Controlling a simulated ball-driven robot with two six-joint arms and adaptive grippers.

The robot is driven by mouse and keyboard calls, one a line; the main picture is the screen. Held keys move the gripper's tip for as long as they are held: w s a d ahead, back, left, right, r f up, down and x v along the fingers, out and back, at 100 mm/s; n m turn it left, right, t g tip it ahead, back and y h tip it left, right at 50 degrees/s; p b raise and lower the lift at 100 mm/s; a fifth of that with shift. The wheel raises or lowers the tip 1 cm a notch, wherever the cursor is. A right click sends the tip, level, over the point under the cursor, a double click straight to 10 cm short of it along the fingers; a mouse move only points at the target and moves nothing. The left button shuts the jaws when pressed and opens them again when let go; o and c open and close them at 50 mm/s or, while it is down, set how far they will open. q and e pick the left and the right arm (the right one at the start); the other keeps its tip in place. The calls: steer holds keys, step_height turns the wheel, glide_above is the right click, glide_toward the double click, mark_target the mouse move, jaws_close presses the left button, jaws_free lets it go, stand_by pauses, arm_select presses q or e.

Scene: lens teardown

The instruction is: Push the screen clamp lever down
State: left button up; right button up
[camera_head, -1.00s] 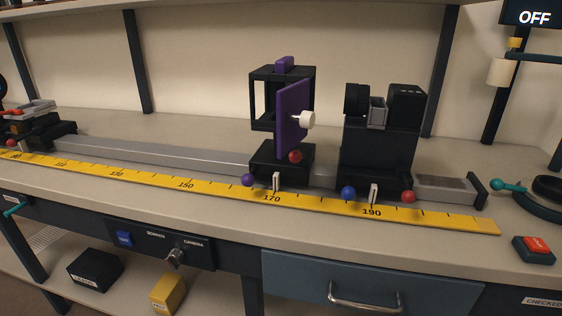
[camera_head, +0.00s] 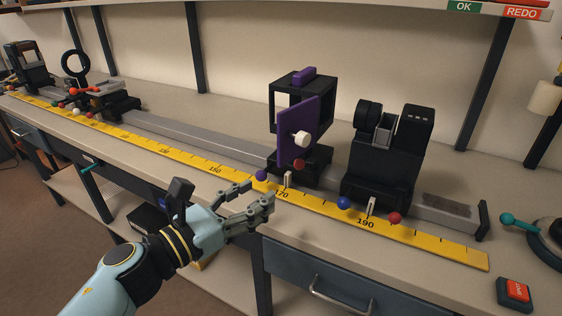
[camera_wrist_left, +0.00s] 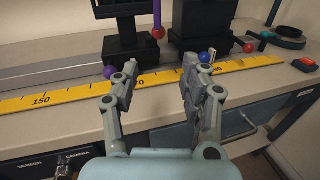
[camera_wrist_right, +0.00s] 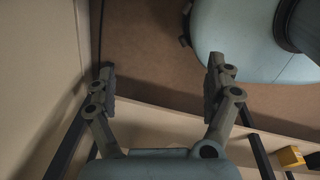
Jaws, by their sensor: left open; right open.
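The screen carriage (camera_head: 290,165) is a black block with a purple panel (camera_head: 298,130) and white knob, standing on the grey rail. A red ball (camera_head: 299,164), seemingly its clamp lever's end, sits raised at the front right; it also shows in the left wrist view (camera_wrist_left: 158,33). A purple ball (camera_head: 261,175) sits lower at its front left. My left gripper (camera_head: 259,193) is open and empty in front of the carriage, near the ruler's front edge, apart from both balls. My right gripper (camera_wrist_right: 161,66) is open and empty in its wrist view, away from the carriage.
The black camera carriage (camera_head: 382,170) stands to the right, with a blue ball (camera_head: 344,203) and a low red ball (camera_head: 394,218). A yellow ruler (camera_head: 430,247) runs along the bench front. A red button box (camera_head: 515,293) is at the right. A drawer handle (camera_head: 340,302) juts below.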

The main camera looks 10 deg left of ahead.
mark_target(295, 167)
arm_select(q)
steer(key=x, duration=1.1)
steer(key=shift+w+a+r, duration=0.1)
steer(key=shift+r, duration=0.1)
jaws_close()
